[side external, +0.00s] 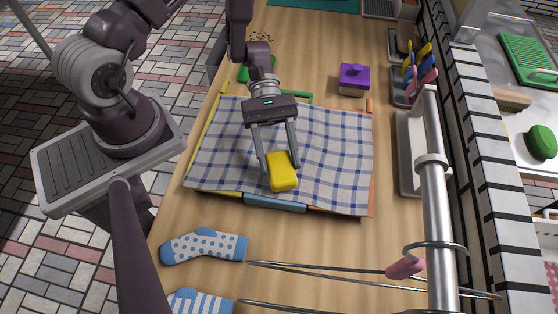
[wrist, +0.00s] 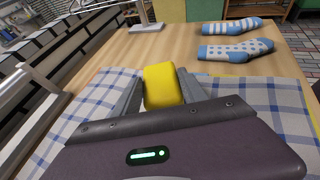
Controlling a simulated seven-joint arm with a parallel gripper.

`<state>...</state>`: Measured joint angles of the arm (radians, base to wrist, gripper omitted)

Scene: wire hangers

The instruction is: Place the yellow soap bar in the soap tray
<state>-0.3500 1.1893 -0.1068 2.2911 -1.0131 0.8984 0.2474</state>
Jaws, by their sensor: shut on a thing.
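The yellow soap bar (side external: 283,174) is between the two fingers of my gripper (side external: 279,160), over the front middle of a blue-and-white checked cloth. In the wrist view the soap bar (wrist: 162,86) stands up between the fingers of my gripper (wrist: 160,92), which is shut on it. I cannot tell whether the soap bar touches the cloth or hangs just above it. No soap tray is clearly recognizable. A green ridged tray (side external: 527,58) lies by the sink at the upper right; I cannot tell whether it is the soap tray.
The checked cloth (side external: 335,150) covers the middle of the wooden table. A metal hanger stand (side external: 434,190) with wire hangers is at the right. A purple-topped box (side external: 354,75) and a brush holder (side external: 413,88) stand further back.

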